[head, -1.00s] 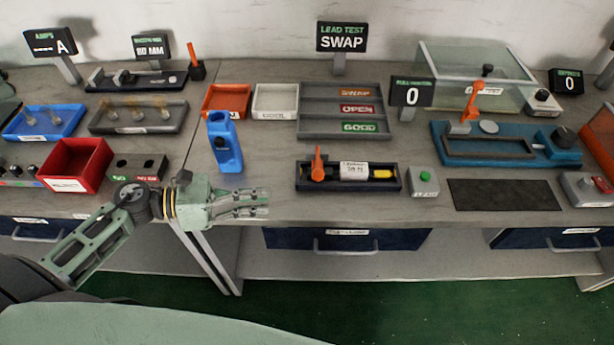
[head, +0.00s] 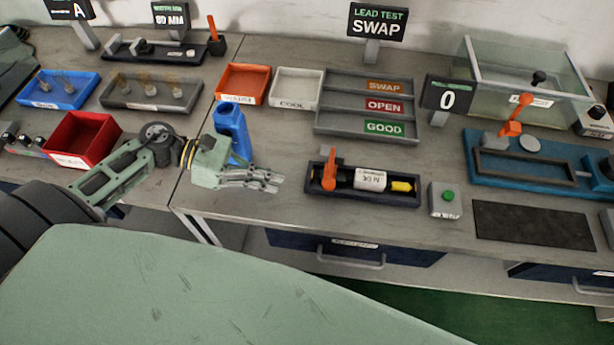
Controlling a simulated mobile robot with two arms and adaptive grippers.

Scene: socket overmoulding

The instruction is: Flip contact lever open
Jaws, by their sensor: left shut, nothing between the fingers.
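The contact lever (head: 329,170) is orange and stands upright at the left end of a dark test fixture (head: 362,199) on the bench. A white labelled cylinder (head: 370,180) with a yellow end (head: 401,187) lies in the fixture, right of the lever. My left gripper (head: 279,182) is shut and empty. It points right, a short way left of the fixture and apart from the lever. My right gripper is not in view.
A blue holder (head: 231,135) stands just behind my left gripper. A green-button box (head: 445,200) sits right of the fixture. A grey sorting tray (head: 337,129) lies behind it. A blue press fixture with another orange lever (head: 516,113) is farther right. The bench front is mostly clear.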

